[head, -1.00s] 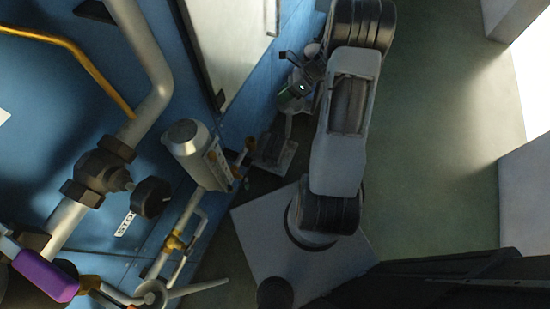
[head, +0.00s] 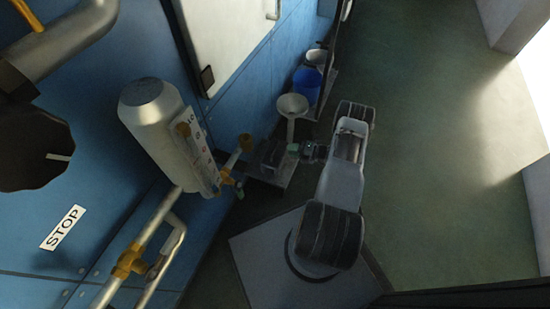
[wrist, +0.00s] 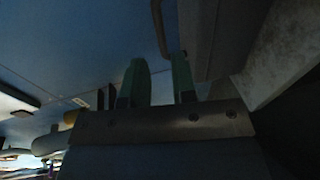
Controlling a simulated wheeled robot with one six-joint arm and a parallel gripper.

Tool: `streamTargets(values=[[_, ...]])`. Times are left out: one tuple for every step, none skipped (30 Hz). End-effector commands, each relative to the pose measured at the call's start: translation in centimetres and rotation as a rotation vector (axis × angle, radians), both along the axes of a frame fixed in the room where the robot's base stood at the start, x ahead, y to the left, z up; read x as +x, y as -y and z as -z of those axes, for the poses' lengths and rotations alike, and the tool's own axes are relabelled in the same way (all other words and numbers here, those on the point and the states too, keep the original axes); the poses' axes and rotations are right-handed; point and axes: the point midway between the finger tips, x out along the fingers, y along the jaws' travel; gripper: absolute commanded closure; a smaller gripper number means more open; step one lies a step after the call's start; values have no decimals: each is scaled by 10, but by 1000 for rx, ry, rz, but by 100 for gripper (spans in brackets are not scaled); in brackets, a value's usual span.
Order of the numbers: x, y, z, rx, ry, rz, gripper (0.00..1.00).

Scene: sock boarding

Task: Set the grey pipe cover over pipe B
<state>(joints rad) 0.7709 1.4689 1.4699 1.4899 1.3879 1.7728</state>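I cannot pick out the grey pipe cover or pipe B for certain in either view. In the head view my gripper (head: 293,149) is small, beside the white funnel-shaped piece (head: 291,106) and just right of the low shelf. Its green fingertips point left, toward the blue wall. In the wrist view my gripper (wrist: 159,70) shows two green fingers standing apart, with nothing visible between them. The wrist view is dark and does not show what lies ahead clearly.
A silver cylinder (head: 150,100) with pipes stands at the blue wall (head: 75,170). A black handwheel (head: 30,150) is at left. A blue bucket (head: 306,86) and a white container (head: 319,58) stand behind the low shelf (head: 268,172). Open floor (head: 430,190) lies at right.

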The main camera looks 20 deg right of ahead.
Motion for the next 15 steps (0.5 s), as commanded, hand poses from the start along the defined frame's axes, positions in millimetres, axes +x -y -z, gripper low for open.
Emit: streamTargets(values=[[5, -7, 3, -1, 0, -3, 75], [8, -10, 4, -2, 0, -3, 75], [11, -13, 5, -2, 1, -2, 75], [13, -15, 5, -2, 1, -2, 75], [15, -17, 6, -2, 1, -2, 75], [17, -19, 6, -2, 1, -2, 75], [18, -21, 6, -2, 1, -2, 75], [19, -22, 6, -2, 1, -1, 75], [20, -23, 6, -2, 1, -1, 75], [21, -23, 6, -2, 1, -1, 75], [22, -24, 7, -2, 1, -1, 75], [23, -27, 8, -2, 1, -3, 75], [25, -29, 10, -2, 1, -4, 75], [28, -32, 11, -2, 1, -5, 75], [31, -36, 13, -2, 1, -5, 75]])
